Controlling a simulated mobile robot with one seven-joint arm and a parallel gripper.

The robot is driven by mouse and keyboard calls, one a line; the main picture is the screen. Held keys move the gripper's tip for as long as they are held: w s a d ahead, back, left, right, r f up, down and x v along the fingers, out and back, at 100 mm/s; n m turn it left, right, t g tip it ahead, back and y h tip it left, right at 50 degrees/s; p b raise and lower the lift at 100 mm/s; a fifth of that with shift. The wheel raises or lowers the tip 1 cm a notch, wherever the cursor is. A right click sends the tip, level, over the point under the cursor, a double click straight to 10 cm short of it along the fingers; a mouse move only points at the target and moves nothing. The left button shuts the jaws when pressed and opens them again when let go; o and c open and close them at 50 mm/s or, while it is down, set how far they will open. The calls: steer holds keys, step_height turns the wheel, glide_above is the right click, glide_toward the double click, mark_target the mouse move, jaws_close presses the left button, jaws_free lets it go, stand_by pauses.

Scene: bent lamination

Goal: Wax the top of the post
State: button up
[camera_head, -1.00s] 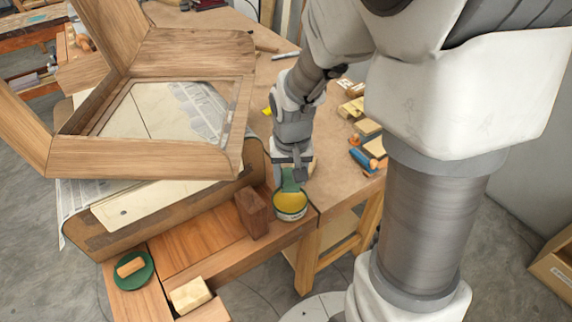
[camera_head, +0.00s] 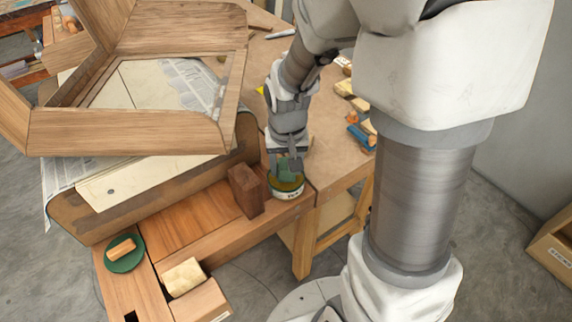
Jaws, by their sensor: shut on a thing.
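My gripper (camera_head: 289,152) is shut on a green pad-like thing (camera_head: 289,167), held at the mouth of a round tin (camera_head: 287,192). Yellow wax shows at the tin's rim. The pad covers part of the wax, and I cannot tell whether it touches. The tin sits at the right end of the wooden bench. A short dark brown upright block (camera_head: 247,190), which may be the post, stands just left of the tin. Its top is bare to view.
A large angled wooden frame (camera_head: 130,132) lies over newspaper at the left. A green disc (camera_head: 125,262) with a wooden piece on it and a cream block (camera_head: 184,277) are at the bench's front. Tools and blocks (camera_head: 360,135) lie on the table behind.

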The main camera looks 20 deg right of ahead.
mark_target(286, 164)
steer(key=shift+f+b, duration=0.45)
steer(key=shift+f, duration=0.15)
stand_by(1.4)
steer(key=shift+r, duration=0.15)
step_height(286, 164, up, 7)
steer(key=p, duration=0.5)
steer(key=shift+p, duration=0.35)
steer(key=shift+s, duration=0.1)
stand_by(0.3)
